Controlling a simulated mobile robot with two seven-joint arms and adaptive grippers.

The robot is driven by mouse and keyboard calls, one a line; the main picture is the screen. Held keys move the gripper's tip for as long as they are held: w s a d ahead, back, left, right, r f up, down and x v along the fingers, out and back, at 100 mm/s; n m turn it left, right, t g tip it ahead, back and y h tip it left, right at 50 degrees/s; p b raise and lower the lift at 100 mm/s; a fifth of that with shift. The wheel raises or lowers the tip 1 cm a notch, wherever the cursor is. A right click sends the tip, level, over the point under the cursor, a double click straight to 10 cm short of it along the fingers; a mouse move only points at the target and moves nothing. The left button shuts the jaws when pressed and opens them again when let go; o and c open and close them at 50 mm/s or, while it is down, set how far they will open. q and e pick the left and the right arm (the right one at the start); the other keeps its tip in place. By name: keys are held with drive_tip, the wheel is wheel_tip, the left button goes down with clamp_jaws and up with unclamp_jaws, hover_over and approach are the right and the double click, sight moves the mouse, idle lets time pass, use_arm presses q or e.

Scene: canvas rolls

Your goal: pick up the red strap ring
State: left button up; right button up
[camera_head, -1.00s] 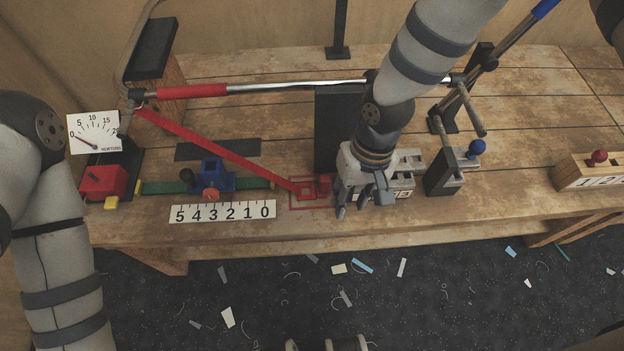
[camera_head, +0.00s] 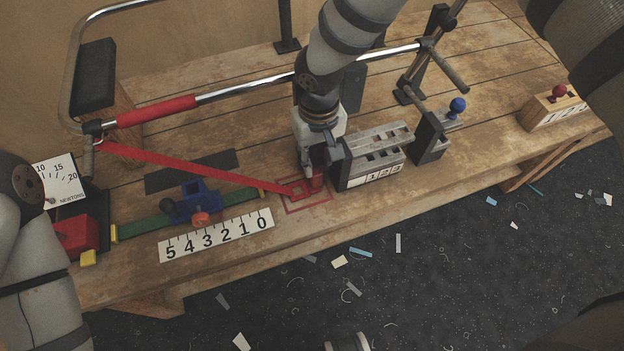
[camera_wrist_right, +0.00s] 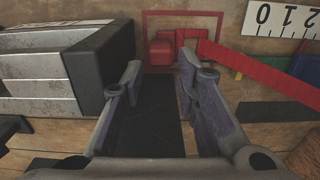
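The red strap ring (camera_head: 300,189) lies at the right end of a slanting red strap (camera_head: 195,165), inside a red square outline on the bench. A small red block (camera_head: 317,180) stands against it. In the right wrist view, the ring (camera_wrist_right: 188,38) and block (camera_wrist_right: 161,50) are just beyond the fingertips. My right gripper (camera_head: 322,170) points down over the bench beside the ring and partly covers that area. In the right wrist view, its fingers (camera_wrist_right: 160,63) are apart with nothing between them. My left arm shows at the left edge; its gripper is out of view.
A grey slotted block (camera_head: 372,157) stands close to the right of my right gripper. A numbered scale (camera_head: 216,236) and a blue slider (camera_head: 199,197) lie left of the ring. A chrome bar (camera_head: 260,84) with a red sleeve crosses behind.

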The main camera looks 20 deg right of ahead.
sight(317, 171)
wheel_tip(317, 171, down, 6)
drive_tip(key=shift+r+b, duration=0.25)
drive_tip(key=shift+b, duration=0.15)
use_arm(q)
drive_tip(key=shift+s+f, duration=0.3)
drive_tip(key=shift+f, duration=0.15)
use_arm(e)
drive_tip(key=shift+c, duration=0.5)
clamp_jaws()
drive_tip(key=shift+r, duration=0.1)
use_arm(q)
drive_tip(key=shift+w+r+t+p, duration=0.3)
drive_tip(key=shift+w+r+p, duration=0.9)
drive_tip(key=shift+r+p, duration=0.3)
use_arm(e)
wheel_tip(317, 171, up, 18)
drive_tip(key=shift+r, duration=0.1)
